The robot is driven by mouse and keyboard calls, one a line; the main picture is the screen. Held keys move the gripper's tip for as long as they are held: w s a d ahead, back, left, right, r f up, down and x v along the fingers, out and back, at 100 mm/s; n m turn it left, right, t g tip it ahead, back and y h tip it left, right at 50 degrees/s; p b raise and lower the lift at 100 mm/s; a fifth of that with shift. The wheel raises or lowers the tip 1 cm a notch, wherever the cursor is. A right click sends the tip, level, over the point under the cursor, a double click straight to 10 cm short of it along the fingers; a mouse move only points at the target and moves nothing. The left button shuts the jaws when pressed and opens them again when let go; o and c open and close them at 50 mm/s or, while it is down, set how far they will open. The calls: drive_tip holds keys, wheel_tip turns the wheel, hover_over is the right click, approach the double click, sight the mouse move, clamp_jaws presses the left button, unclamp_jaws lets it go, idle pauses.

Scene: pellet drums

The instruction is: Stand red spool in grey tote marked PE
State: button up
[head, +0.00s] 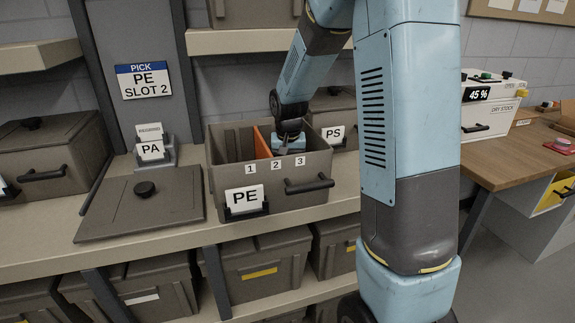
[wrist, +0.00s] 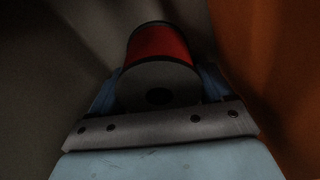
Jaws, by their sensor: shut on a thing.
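The grey tote marked PE (head: 226,182) stands open on the shelf, with slot numbers 1, 2 and 3 on its front rim and an orange divider (head: 263,142) inside. My gripper (wrist: 160,88) is down in the tote, to the right of that divider in the head view; I cannot tell exactly which numbered slot it is over. In the wrist view it is shut on the red spool (wrist: 160,44), which has dark flanges. The orange wall is close on the right there. The tote and my arm hide the spool in the head view, and its contact with the floor is not visible.
A lid with a black knob (head: 144,190) lies left of the tote. A sign (head: 145,82) reads PICK PE SLOT 2. Closed totes PA (head: 72,150) and PS (head: 335,100) flank it. A white dry-stock box (head: 490,105) stands on the wooden bench at right.

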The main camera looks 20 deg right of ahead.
drive_tip(key=o, duration=1)
drive_tip(key=shift+o, duration=0.2)
wheel_tip(320, 180, up, 6)
idle(0.6)
drive_tip(key=shift+r, duration=0.15)
wheel_tip(320, 180, up, 12)
idle(1.0)
idle(0.3)
